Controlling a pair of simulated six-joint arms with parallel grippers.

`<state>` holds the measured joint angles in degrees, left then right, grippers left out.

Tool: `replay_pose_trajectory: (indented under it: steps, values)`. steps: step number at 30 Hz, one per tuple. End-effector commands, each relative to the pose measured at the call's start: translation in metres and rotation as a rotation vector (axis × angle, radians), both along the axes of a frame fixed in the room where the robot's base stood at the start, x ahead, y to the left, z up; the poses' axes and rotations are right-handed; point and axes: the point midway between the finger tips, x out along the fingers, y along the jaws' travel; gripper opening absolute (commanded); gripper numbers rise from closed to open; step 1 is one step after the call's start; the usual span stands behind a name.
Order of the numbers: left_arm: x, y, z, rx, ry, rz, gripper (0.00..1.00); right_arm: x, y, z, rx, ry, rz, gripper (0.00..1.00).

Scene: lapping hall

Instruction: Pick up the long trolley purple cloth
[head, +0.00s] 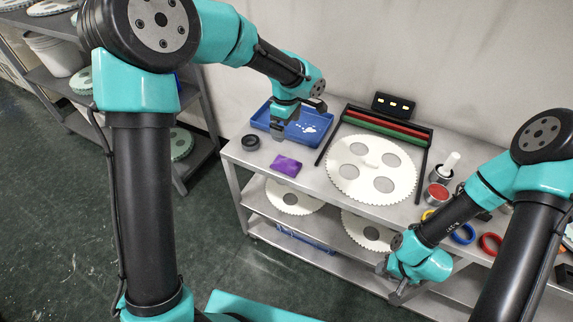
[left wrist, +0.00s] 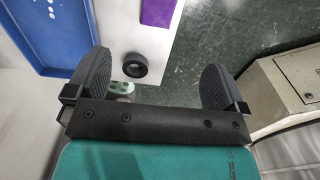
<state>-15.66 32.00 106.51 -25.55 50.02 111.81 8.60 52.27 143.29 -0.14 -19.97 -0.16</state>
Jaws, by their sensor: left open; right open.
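The purple cloth (head: 286,166) lies folded flat on the top shelf of the long trolley (head: 248,160), near its front edge and in front of the blue tray. It also shows in the left wrist view (left wrist: 158,12), cut off at the top edge. My left gripper (head: 279,132) is open and empty, above the blue tray's near left part, behind the cloth. Its two fingers (left wrist: 152,82) stand wide apart in the left wrist view, with nothing between them at their level. My right gripper (head: 389,283) is open and empty, low at the trolley's front right side.
A blue tray (head: 318,136) stands behind the cloth, and a black ring (head: 250,142) lies left of it. A large white toothed disc (head: 371,184) lies to the right. A red tin (head: 436,194) and coloured rings (head: 463,233) are further right.

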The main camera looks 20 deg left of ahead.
Motion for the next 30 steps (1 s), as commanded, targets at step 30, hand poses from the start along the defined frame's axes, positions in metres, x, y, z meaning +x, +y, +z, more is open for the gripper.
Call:
replay_pose_trajectory:
  steps: [30]
  values:
    - [0.0, 0.0, -0.123, -0.001, 0.0, -0.001, 0.99, 0.0, 0.0, 0.0, 0.0, 0.0, 0.0, 0.43]
